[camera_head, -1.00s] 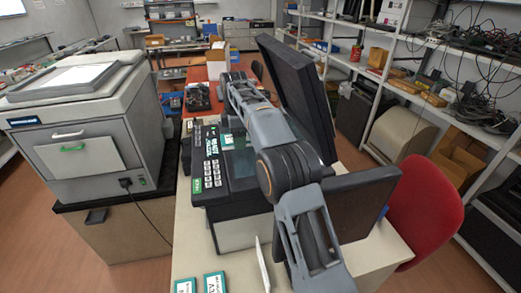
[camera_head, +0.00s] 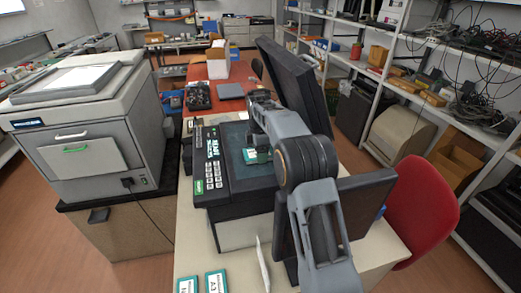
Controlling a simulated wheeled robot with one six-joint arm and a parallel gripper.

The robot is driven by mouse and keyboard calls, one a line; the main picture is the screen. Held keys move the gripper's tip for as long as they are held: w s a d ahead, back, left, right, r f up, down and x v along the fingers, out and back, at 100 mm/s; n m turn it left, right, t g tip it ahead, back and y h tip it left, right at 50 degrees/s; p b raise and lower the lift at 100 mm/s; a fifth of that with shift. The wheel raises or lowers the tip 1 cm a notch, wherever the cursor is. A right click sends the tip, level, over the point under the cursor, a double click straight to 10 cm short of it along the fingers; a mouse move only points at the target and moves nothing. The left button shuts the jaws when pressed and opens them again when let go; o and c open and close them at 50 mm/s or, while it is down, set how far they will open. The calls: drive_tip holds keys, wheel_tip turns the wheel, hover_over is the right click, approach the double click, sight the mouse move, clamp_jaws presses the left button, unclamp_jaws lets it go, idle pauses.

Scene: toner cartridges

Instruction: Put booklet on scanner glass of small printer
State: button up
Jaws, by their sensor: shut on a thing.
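The small printer (camera_head: 205,190) stands on the near table with its dark lid (camera_head: 302,85) raised. Its scanner glass (camera_head: 235,170) is exposed, with a control panel along the left side. My gripper (camera_head: 258,147) is over the glass, pointing away from the camera. It is shut on a small green-and-white booklet (camera_head: 256,157), which shows just below the fingers. The booklet lies over the far middle part of the glass. My arm hides part of the glass's right side. I cannot tell whether the booklet touches the glass.
Two teal-and-white boxes (camera_head: 215,281) lie at the table's near edge. A thin white item (camera_head: 262,263) stands beside them. A large grey printer (camera_head: 80,130) is at left. A red chair (camera_head: 425,200) is at right. A dark panel (camera_head: 350,210) stands behind my arm.

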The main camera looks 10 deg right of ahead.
drive_tip(key=shift+d+f, duration=0.1)
drive_tip(key=shift+f, duration=0.1)
drive_tip(key=o, duration=0.9)
drive_tip(key=shift+c, duration=0.2)
wheel_tip(320, 180, up, 12)
drive_tip(key=shift+b, duration=0.35)
drive_tip(key=shift+d, duration=0.1)
